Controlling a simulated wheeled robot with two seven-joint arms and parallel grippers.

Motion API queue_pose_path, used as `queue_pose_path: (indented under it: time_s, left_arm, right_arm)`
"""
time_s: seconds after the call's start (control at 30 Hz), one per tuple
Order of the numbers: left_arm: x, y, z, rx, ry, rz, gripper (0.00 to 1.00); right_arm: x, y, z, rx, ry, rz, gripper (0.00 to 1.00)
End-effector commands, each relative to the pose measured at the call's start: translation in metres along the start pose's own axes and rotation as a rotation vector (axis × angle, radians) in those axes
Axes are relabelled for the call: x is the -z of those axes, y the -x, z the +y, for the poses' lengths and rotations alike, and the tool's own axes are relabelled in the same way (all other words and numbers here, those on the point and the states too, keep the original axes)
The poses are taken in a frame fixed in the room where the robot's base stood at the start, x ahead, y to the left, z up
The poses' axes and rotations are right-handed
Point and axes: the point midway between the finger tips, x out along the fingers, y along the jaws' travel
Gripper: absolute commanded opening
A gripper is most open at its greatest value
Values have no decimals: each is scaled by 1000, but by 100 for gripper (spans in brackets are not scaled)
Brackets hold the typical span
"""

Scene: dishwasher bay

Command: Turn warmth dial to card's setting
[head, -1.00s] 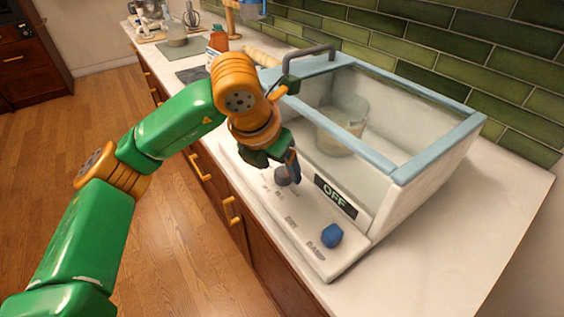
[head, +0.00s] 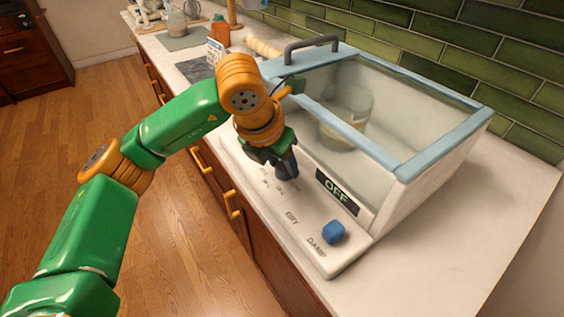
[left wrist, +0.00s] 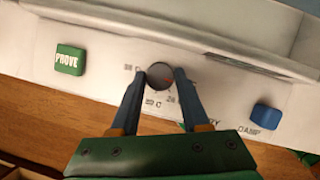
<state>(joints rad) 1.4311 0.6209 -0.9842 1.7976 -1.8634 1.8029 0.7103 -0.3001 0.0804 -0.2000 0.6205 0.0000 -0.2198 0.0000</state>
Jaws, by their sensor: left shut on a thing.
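The warmth dial (left wrist: 160,75) is a round dark grey knob with a small red mark, on the pale front panel (head: 300,236) of a glass-sided box. My left gripper (head: 287,172) comes down on it from above. In the left wrist view the fingers (left wrist: 160,80) are shut on the dial, one on each side. In the head view the fingers hide the dial. Printed numbers around it are partly covered and too small to read surely. A white card with blue print (head: 214,51) stands farther back on the counter; its text is unreadable. My right gripper is not in view.
A dark display (head: 337,192) reads OFF. A blue knob (head: 333,232) sits near DRY and DAMP labels. A green PROVE button (left wrist: 69,59) is on the panel's other end. The box (head: 425,178) with blue frame and grey handle (head: 312,46) holds a glass jar (head: 346,118).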

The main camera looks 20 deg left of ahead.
Motion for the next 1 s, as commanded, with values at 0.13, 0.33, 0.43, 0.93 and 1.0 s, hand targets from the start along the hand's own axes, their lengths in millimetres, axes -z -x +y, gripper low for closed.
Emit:
queue_pose_path:
  time_s: [0.13, 0.33, 0.43, 0.93, 1.0]
  left_arm:
    - [0, -1, 1, 33, -76, -4, 0]
    - [-1, 0, 2, 100, -236, -4, 0]
    - [-1, 0, 3, 136, -324, -3, 0]
    - [-4, 3, 5, 318, -762, -3, 0]
    - [-4, 3, 5, 345, -824, -3, 0]
  right_arm:
    - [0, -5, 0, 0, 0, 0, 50]
    - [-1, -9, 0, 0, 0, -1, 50]
    - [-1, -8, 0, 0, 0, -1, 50]
    - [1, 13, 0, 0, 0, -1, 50]
    - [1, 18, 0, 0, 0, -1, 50]
